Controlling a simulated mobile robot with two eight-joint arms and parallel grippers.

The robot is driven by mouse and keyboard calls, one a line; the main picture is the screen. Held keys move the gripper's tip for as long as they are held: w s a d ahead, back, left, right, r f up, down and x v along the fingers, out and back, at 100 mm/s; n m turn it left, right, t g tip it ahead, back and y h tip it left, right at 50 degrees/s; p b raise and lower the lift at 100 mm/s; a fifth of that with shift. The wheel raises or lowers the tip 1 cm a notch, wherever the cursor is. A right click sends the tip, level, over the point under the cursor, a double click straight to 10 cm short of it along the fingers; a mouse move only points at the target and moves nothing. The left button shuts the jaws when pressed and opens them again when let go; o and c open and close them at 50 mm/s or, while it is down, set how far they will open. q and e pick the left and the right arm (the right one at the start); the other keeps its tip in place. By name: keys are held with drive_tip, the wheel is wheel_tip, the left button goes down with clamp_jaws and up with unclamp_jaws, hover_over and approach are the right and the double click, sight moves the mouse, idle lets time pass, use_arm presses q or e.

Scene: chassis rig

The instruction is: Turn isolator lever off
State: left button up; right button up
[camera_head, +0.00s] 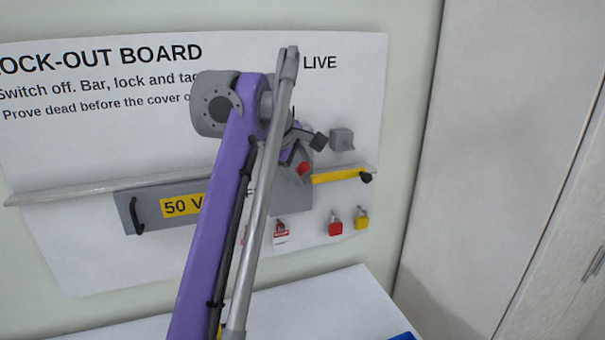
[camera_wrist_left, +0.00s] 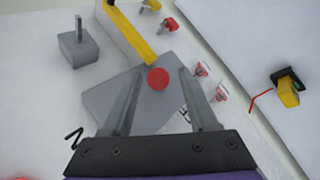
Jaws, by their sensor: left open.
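The isolator's grey box (camera_head: 292,190) is on the wall board, partly hidden behind my left arm; it also shows in the left wrist view (camera_wrist_left: 105,100). A red knob (camera_wrist_left: 158,78), which looks like the end of the isolator lever, stands out in front of the box. It shows as a small red patch in the head view (camera_head: 304,168). My left gripper (camera_head: 303,149) is open at the box. In the wrist view its two fingers reach to either side of the red knob; I cannot tell whether they touch it. My right gripper is not in view.
A yellow bar (camera_head: 337,175) with a black end extends right from the box. A small grey block (camera_head: 341,139) sits above it. Red (camera_head: 335,228) and yellow (camera_head: 361,222) padlocks and tags (camera_head: 281,234) hang below. A white table (camera_head: 325,305) stands in front. A yellow device (camera_wrist_left: 288,92) shows rightward.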

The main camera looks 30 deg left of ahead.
use_arm(q)
drive_tip(key=shift+w+f, duration=0.35)
drive_tip(key=shift+f, duration=0.1)
clamp_jaws()
idle(1.2)
